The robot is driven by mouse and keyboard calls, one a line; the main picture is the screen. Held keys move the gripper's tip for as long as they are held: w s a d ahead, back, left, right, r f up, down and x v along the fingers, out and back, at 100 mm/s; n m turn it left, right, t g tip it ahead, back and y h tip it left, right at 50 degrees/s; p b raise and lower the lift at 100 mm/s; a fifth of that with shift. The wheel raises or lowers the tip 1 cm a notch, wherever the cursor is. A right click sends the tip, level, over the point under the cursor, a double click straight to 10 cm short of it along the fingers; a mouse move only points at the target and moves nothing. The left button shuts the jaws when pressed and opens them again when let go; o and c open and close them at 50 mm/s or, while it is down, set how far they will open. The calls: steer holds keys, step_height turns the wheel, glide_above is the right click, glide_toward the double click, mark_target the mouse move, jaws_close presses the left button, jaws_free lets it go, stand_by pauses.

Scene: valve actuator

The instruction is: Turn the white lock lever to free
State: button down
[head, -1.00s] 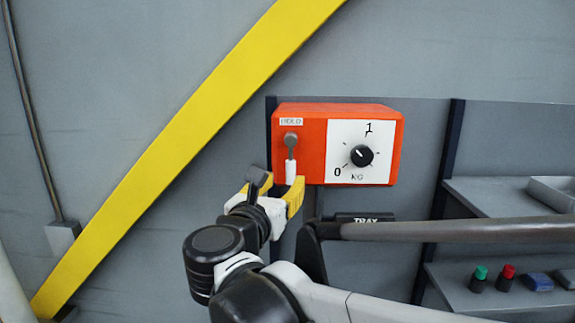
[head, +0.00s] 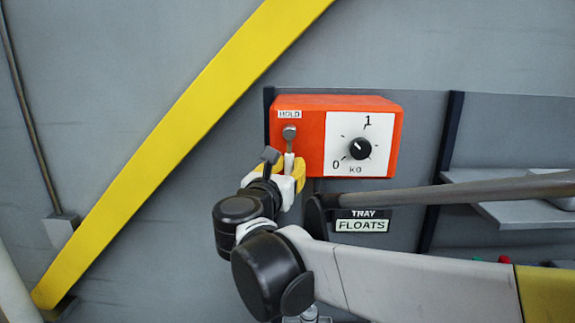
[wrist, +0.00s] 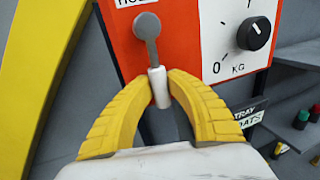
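The orange box (head: 310,133) on the wall carries a lever with a grey pivot and stem (head: 289,133) and a white tip. A HOLD label (head: 289,114) sits above it. The lever hangs downward. In the wrist view the white tip (wrist: 159,88) lies between the yellow fingertips of my gripper (wrist: 160,84). The fingers curve in from both sides and appear to touch or nearly touch the tip. In the head view my gripper (head: 287,172) is at the lever's lower end, partly hidden by my wrist.
A black dial (head: 360,148) on a white panel, marked 0, 1 and KG, is right of the lever. Below it are TRAY and FLOATS labels (head: 362,225). A yellow diagonal beam (head: 190,135) crosses the wall at left. A grey shelf (head: 520,212) is at right.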

steer(key=shift+a, duration=0.15)
steer(key=a+r+m+g+y+p, duration=0.1)
steer(key=a+r+m+y, duration=0.1)
steer(key=a+m, duration=0.3)
steer(key=shift+a+r+m+g+p, duration=0.25)
steer(key=shift+r+m+g+p, duration=0.25)
steer(key=shift+m, duration=1.8)
steer(key=shift+w, duration=0.15)
steer(key=c, duration=1.3)
jaws_free()
steer(key=shift+r, duration=0.1)
steer(key=shift+s+a, duration=0.1)
steer(key=shift+s, duration=0.1)
